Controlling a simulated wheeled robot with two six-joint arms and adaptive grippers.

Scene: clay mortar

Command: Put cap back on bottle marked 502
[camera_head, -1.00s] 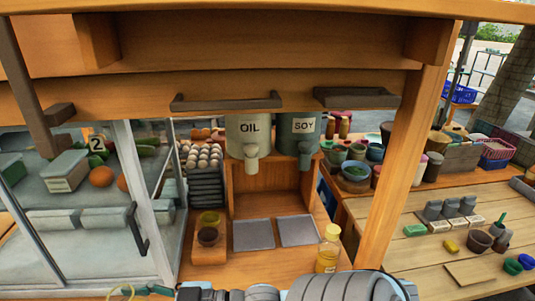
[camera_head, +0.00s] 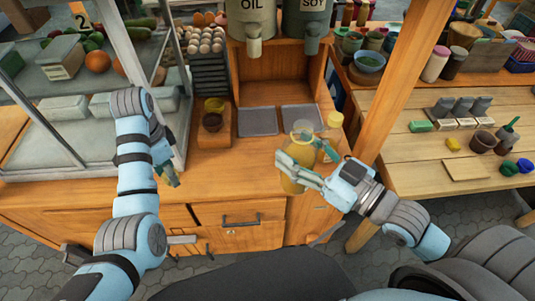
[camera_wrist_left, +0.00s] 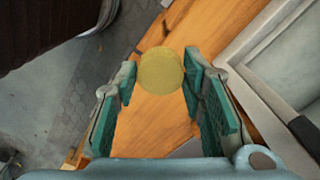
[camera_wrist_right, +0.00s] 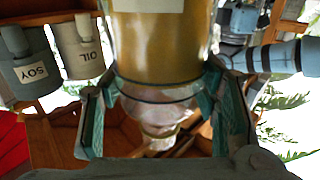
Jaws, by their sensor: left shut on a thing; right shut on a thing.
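A bottle (camera_head: 297,180) of yellow-brown contents stands upright in my right gripper (camera_head: 303,168), which is shut around its upper part. It also shows in the right wrist view (camera_wrist_right: 160,50), upside down there, with a clear bare neck. No 502 marking is readable. My left gripper (camera_head: 172,178) is left of it, over the counter's front edge. In the left wrist view the left gripper (camera_wrist_left: 157,90) is shut on a round yellow cap (camera_wrist_left: 161,70). In the head view I cannot make out the cap.
A second bottle with a yellow cap (camera_head: 334,119) stands close behind the held bottle. Grey plates (camera_head: 257,121) and a tray of small bowls (camera_head: 214,138) lie behind. A glass case (camera_head: 90,120) is at left, a wooden post (camera_head: 405,80) at right. The middle counter is clear.

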